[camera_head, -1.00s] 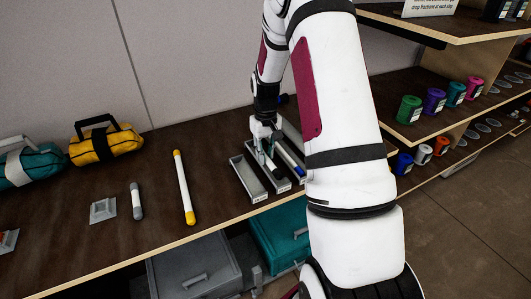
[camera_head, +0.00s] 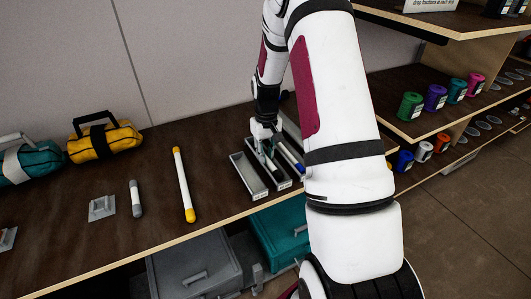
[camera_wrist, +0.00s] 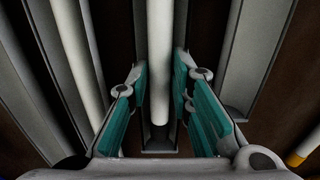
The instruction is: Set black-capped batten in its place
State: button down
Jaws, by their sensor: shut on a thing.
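My gripper (camera_head: 267,152) is down at the grey troughs on the bench, its teal fingers on both sides of a white batten (camera_wrist: 160,45). The wrist view shows the fingers (camera_wrist: 160,78) shut on this batten, which lies lengthwise along the middle trough (camera_wrist: 158,144). The left trough (camera_head: 238,160) is empty. The right trough holds a blue-capped batten (camera_head: 289,157).
A yellow-capped batten (camera_head: 183,185) and a short grey-capped batten (camera_head: 136,197) lie left on the bench, beside a small grey fitting (camera_head: 102,207). Yellow (camera_head: 105,140) and teal (camera_head: 35,163) bags stand farther left.

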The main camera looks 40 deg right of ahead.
jog(key=shift+r, duration=0.15)
jog(key=shift+r+p, duration=0.4)
jog(key=shift+r, duration=0.5)
jog(key=shift+f, duration=0.2)
dwell(0.8)
jog(key=shift+f+b, duration=0.3)
jog(key=shift+f, duration=0.5)
jog(key=shift+r, duration=0.2)
jog(key=shift+r+p, duration=0.4)
jog(key=shift+r, duration=0.4)
jog(key=shift+f, duration=0.2)
dwell(0.5)
jog(key=shift+f+b, duration=0.35)
jog(key=shift+f, duration=0.5)
